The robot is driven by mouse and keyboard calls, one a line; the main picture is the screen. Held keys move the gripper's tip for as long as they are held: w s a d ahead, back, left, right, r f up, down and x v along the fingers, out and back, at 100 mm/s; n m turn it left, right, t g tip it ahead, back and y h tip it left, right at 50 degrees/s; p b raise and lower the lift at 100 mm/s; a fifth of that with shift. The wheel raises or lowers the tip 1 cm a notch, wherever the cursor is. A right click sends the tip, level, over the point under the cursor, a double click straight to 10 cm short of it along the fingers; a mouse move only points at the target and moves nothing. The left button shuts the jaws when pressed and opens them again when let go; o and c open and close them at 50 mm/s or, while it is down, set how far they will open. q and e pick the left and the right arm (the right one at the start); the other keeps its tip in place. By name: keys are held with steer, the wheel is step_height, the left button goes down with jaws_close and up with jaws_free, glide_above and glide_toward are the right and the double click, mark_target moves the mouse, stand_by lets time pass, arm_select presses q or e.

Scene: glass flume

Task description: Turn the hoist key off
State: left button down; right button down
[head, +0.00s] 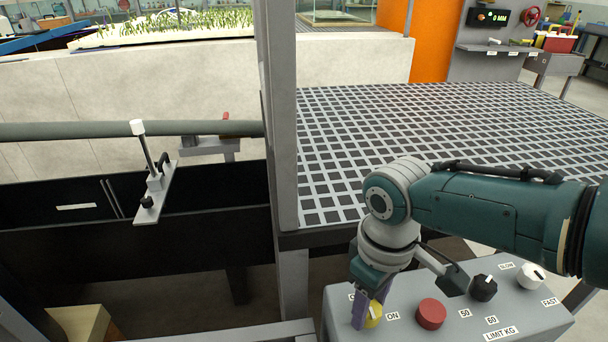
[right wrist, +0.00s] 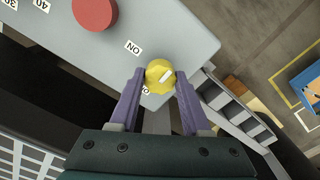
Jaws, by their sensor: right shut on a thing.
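The hoist key is a yellow round knob (head: 375,315) with a white bar on its face, on the sloping grey control box (head: 455,325) at the lower right of the head view. My right gripper (head: 367,308) reaches down to it and is shut on it. In the right wrist view the yellow knob (right wrist: 160,77) sits between the two purple fingers. The ON label (right wrist: 133,47) is readable; the other label is partly hidden by the gripper. The white bar lies slanted, and I cannot tell which label it marks. My left gripper is not in view.
A red button (head: 431,314), a black knob (head: 483,288) and a white knob (head: 531,277) share the box. A grey post (head: 281,120) stands left of my arm. A dark grated deck (head: 400,135) lies behind it.

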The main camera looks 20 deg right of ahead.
steer(key=shift+c, duration=1.9)
jaws_free()
step_height(320, 180, up, 9)
steer(key=p, duration=0.4)
steer(key=shift+f, duration=0.1)
steer(key=shift+r, duration=0.6)
